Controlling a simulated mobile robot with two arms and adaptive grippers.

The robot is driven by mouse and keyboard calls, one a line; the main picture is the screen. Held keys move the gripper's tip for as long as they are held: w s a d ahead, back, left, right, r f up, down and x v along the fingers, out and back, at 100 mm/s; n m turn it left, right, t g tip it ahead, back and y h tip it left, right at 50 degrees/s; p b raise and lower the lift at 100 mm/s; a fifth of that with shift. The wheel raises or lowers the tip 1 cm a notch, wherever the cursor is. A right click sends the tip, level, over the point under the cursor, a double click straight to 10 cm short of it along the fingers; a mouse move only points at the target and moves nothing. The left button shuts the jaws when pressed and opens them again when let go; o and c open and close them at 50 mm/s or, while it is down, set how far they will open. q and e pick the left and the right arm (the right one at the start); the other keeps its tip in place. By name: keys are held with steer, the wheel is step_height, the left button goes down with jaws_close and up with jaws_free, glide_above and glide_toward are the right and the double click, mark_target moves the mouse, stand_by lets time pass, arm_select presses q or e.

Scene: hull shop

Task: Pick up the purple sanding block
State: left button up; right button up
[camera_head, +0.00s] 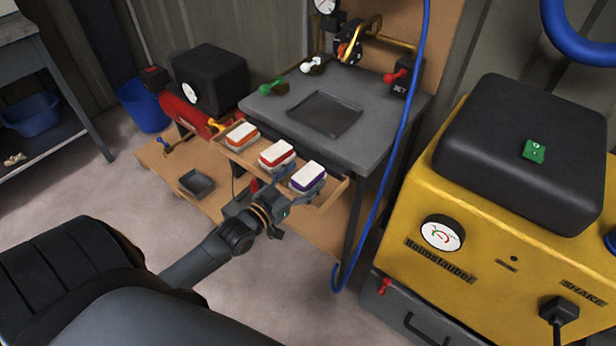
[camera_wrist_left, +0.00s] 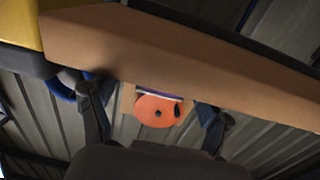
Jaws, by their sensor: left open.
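The purple sanding block (camera_head: 308,177), white on top with a purple band, sits at the right end of a shallow wooden tray (camera_head: 334,193) on the front of the grey bench. My left gripper (camera_head: 296,188) is open at the tray's front edge, its fingers close to the purple block. In the left wrist view a purple and white strip of the block (camera_wrist_left: 160,92) shows between the spread fingers, above an orange round face (camera_wrist_left: 158,110). I cannot tell whether the fingers touch the block. My right gripper is not in view.
A red sanding block (camera_head: 277,154) and an orange one (camera_head: 241,135) sit farther left in the tray. A blue hose (camera_head: 399,124) hangs right of the tray. A yellow machine (camera_head: 480,225) stands at the right. A dark flat tray (camera_head: 325,113) lies on the bench.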

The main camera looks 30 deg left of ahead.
arm_select(q)
steer(key=shift+w+d+f, duration=0.1)
steer(key=shift+w+d, duration=0.05)
steer(key=shift+w, duration=0.85)
steer(key=c, duration=1.3)
